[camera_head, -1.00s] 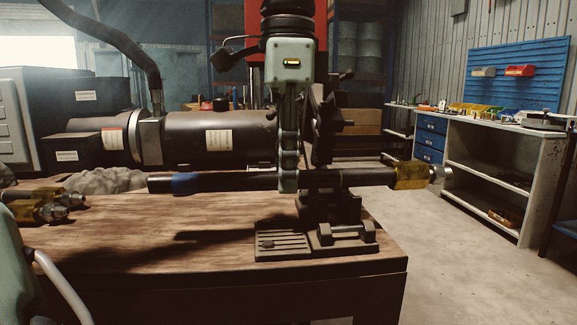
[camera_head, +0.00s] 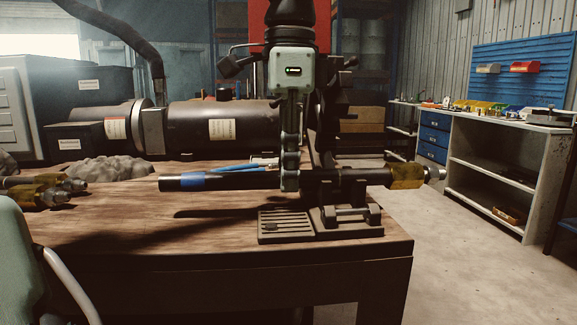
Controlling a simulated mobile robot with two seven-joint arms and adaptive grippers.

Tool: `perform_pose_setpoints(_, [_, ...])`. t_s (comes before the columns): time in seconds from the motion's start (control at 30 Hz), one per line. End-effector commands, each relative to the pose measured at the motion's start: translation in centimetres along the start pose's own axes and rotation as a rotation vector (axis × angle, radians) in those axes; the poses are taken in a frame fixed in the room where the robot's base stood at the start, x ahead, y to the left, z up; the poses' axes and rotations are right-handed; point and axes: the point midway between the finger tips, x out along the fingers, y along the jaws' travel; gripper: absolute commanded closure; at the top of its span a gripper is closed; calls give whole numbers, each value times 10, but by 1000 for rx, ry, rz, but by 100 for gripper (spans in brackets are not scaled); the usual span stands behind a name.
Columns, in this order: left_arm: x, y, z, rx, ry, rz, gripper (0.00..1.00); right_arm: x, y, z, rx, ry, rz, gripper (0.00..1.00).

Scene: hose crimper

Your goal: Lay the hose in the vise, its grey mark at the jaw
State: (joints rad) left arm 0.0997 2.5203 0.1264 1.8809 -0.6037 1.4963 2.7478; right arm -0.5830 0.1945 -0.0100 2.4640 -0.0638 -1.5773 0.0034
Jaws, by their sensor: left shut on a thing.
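The black hose (camera_head: 235,180) lies level across the middle of the view. It has a blue band (camera_head: 193,180) near its left end and a yellow-and-metal fitting (camera_head: 407,176) at its right end. I cannot make out a grey mark. My left gripper (camera_head: 290,178) comes down from above and is shut on the hose, right of the blue band. The dark vise (camera_head: 345,216) stands at the table's right end. The hose crosses at its upper part; I cannot tell whether it rests between the jaws. My right gripper is not in view.
The wooden table (camera_head: 120,235) has bare space at front left. Other yellow fittings (camera_head: 48,192) lie at its left edge. A big dark cylinder (camera_head: 215,127) stands behind, with blue rods (camera_head: 238,168) in front of it. A workbench (camera_head: 490,160) stands at right.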

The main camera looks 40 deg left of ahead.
Motion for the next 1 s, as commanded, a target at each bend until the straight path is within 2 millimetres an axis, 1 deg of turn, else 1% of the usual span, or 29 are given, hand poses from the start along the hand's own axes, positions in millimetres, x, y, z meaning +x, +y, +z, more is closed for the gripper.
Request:
perform_pose_setpoints(0.8, [2,0,0,0,2,-1,100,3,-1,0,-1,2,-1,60])
perform_pose_setpoints(0.83, [2,0,0,0,2,-1,77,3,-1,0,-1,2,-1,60])
perform_pose_setpoints(1.0, [2,0,0,0,2,-1,56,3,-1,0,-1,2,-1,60])
